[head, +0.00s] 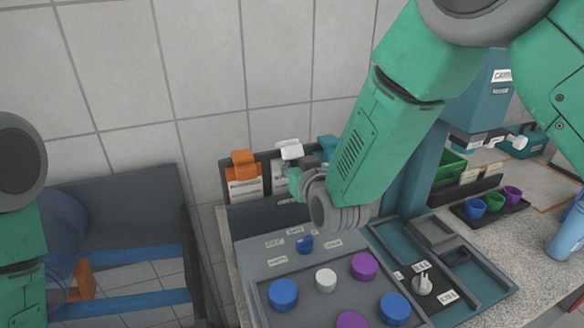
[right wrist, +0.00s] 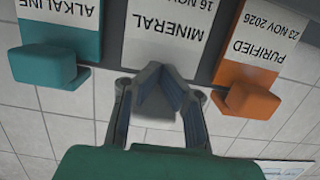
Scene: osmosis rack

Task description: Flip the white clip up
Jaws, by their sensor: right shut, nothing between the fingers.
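The white clip (head: 289,150) sits at the top of the MINERAL card on the dark board, between an orange clip (head: 243,160) and a teal clip (head: 328,143). My right gripper (head: 300,180) is just below and in front of it, shut and empty. In the right wrist view the picture is upside down; the white clip (right wrist: 155,110) shows between and behind the fingers of my right gripper (right wrist: 157,75), which partly cover it. Whether they touch it I cannot tell. My left arm is at the left edge; its gripper is out of view.
A control panel (head: 250,262) with blue, purple and white knobs lies below my right gripper. A teal tray (head: 480,270) with a white switch is to its right. Small coloured cups (head: 474,208) stand on a dark tray further right. The tiled wall is close behind the board.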

